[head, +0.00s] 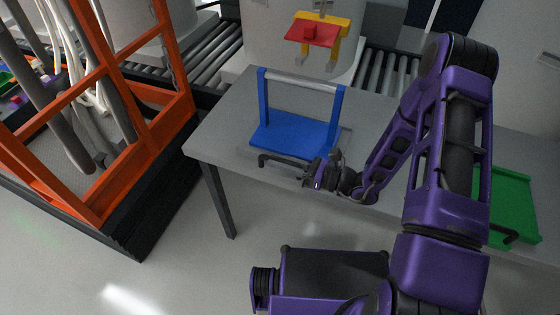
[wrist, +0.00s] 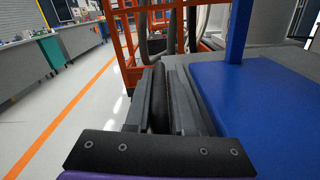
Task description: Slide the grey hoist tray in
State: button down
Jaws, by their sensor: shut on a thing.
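A blue tray (head: 290,137) with two blue posts and a pale crossbar sits near the front edge of a grey table. A dark bar handle (head: 276,158) runs along the tray's front side. My gripper (head: 314,178) is at the right end of this handle. In the wrist view, the dark handle bar (wrist: 161,105) lies between the gripper's two fingers, which are shut on it, and the blue tray (wrist: 245,105) is just to the right. I cannot make out a separate grey tray; a grey floor panel (head: 80,152) shows inside an orange frame at left.
The grey table (head: 212,137) has a leg at its front left. The orange frame (head: 150,140) with pipes stands close on the left. A green tray (head: 512,200) is at the right, partly behind my arm. A red and yellow stand (head: 312,34) and rollers are behind.

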aim_at(300, 127)
jog(key=w+d+b, duration=0.1)
jog(key=w, duration=0.3)
jog(key=w+d+b, duration=0.2)
jog(key=w, duration=0.3)
jog(key=w+d+b, duration=0.1)
jog(key=w, duration=0.4)
jog(key=shift+w+d, duration=0.25)
jog(key=shift+d, duration=0.05)
jog(key=shift+w+d+r+b, duration=0.1)
jog(key=shift+w+d+b, duration=0.1)
jog(key=shift+w+b, duration=0.3)
jog(key=shift+w, duration=0.1)
jog(key=c, duration=0.8)
grip_release()
jog(key=shift+w, duration=0.1)
jog(key=p+v, duration=0.1)
jog(key=v, duration=1.6)
jog(key=shift+d, duration=0.15)
